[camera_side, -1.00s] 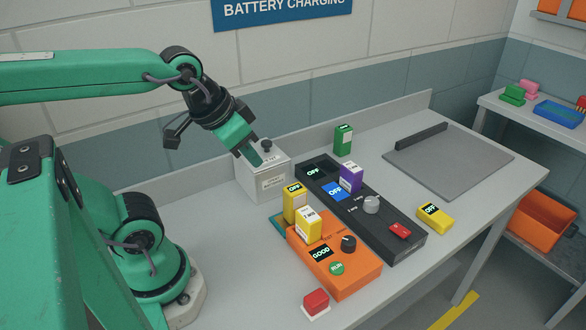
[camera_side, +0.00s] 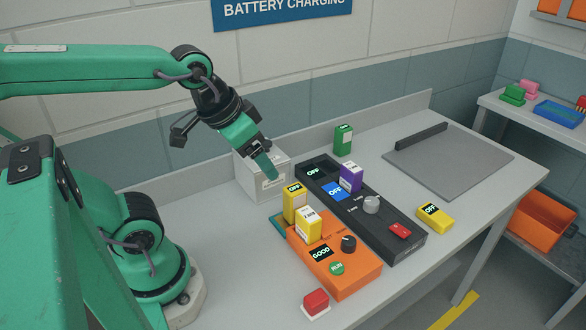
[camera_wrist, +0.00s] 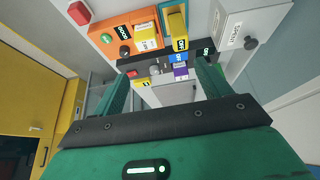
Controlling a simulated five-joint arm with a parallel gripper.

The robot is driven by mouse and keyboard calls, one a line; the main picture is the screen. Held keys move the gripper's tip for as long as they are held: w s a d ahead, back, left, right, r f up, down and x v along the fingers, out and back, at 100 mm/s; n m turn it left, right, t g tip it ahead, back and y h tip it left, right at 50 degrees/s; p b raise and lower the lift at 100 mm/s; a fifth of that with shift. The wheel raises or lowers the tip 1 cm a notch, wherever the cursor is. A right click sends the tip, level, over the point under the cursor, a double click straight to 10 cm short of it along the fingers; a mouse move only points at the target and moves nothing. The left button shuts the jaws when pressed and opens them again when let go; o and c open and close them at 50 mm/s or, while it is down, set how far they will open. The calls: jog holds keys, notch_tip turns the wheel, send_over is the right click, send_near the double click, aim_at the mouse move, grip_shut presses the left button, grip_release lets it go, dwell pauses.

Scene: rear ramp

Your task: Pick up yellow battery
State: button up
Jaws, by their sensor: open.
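Several yellow batteries show. One stands upright (camera_side: 294,205) at the back left of the orange tester (camera_side: 345,268), with an OFF display on top. A yellow and white one (camera_side: 309,226) stands in the tester just in front of it. Another (camera_side: 435,216) lies on the bench to the right. In the wrist view, the standing OFF battery (camera_wrist: 177,24) is at upper centre, beside the yellow and white one (camera_wrist: 146,37). My gripper (camera_side: 268,165) is open and empty, above and behind the OFF battery, in front of the pale box. Its fingers (camera_wrist: 162,85) show apart in the wrist view.
A pale box (camera_side: 263,175) with a dark knob stands behind the tester. A black charger (camera_side: 400,235) holds a purple battery (camera_side: 350,177). A green battery (camera_side: 343,140) stands behind it. A red button (camera_side: 316,302) is at the front.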

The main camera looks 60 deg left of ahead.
jog(key=g, duration=0.5)
send_over(309, 214)
jog(key=f, duration=1)
jog(key=shift+s+a+f, duration=0.2)
jog(key=shift+s+f, duration=0.15)
jog(key=shift+f, duration=0.05)
jog(key=shift+w+d+f, duration=0.15)
jog(key=shift+w+f, duration=0.15)
jog(key=shift+f, duration=0.35)
jog(key=shift+f, duration=1.3)
jog(key=shift+f, duration=2.6)
